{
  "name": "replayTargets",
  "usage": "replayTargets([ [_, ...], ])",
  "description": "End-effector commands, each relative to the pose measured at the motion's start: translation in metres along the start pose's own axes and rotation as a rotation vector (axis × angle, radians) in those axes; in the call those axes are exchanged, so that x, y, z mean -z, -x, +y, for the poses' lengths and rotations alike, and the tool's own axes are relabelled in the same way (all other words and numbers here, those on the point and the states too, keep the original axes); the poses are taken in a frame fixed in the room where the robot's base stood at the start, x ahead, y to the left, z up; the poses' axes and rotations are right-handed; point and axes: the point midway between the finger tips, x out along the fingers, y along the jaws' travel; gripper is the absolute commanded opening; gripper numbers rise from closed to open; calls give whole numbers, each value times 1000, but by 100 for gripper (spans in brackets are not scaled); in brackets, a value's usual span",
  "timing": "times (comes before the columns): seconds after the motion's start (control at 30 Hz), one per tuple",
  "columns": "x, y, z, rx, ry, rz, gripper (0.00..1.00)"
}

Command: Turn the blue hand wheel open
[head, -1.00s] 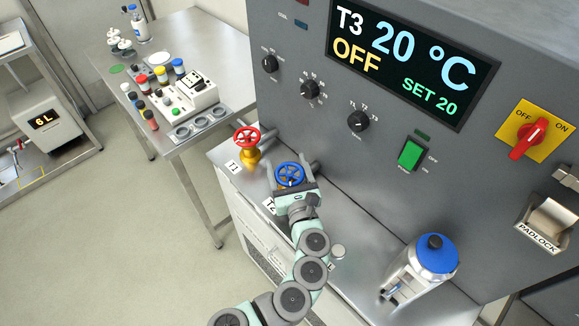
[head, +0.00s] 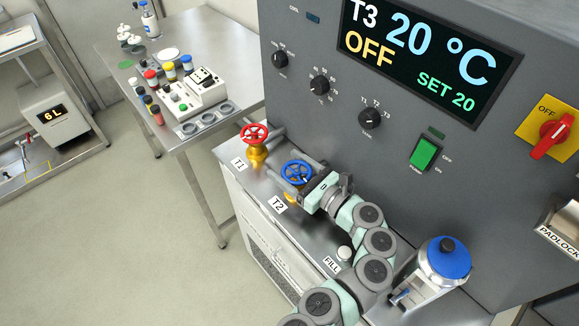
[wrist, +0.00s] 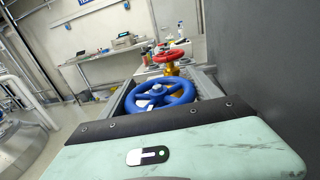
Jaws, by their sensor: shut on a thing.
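The blue hand wheel (head: 297,172) sits on its brass valve at T2, on the steel ledge in front of the grey cabinet. It also shows in the wrist view (wrist: 160,97), just beyond my gripper's body. The T2 label (head: 278,205) lies in front of the valve. The red hand wheel (head: 254,134) on its brass valve at T1 stands behind and left, apart from my gripper.
The cabinet front (head: 300,105) with knobs and a display rises close behind the valves. A blue-lidded steel flask (head: 441,262) stands right of my arm. A FILL knob (head: 345,252) is near my arm links. A side table (head: 232,110) holds bottles and a small device.

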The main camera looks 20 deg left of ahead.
Motion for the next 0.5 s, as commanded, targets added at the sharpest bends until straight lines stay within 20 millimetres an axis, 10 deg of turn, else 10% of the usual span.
replayTargets([
  [0.5,5,0,1,-39,-4,7,32],
])
